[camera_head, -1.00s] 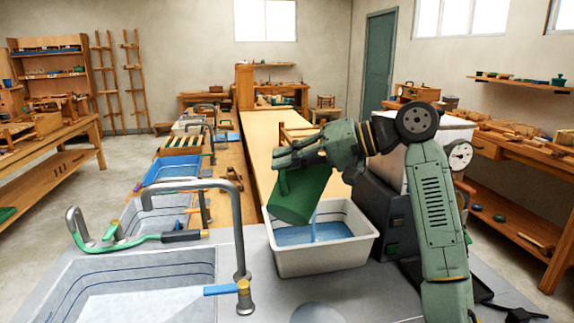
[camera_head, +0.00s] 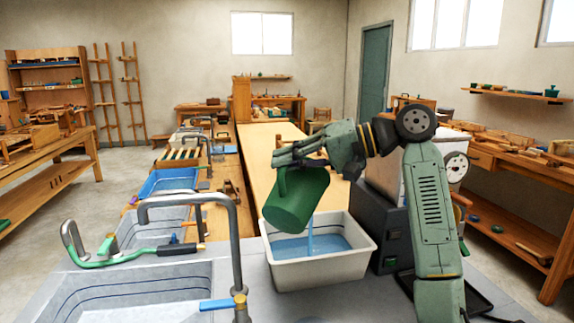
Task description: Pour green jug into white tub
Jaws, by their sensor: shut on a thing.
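The green jug (camera_head: 297,200) is tilted over the white tub, its mouth down to the right. A thin blue stream runs from it into the tub. The white tub (camera_head: 318,275) stands upright on the grey counter and has blue liquid across its bottom. My gripper (camera_head: 284,158) is shut on the jug at its upper left, by the handle. The exact finger contact is partly hidden by the gripper and the jug's handle.
A sink (camera_head: 130,295) with a tall grey tap (camera_head: 236,250) lies left of the tub. A dark box (camera_head: 376,215) stands close to its right. A long wooden table (camera_head: 265,140) runs behind. A blue tray (camera_head: 168,181) is farther left.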

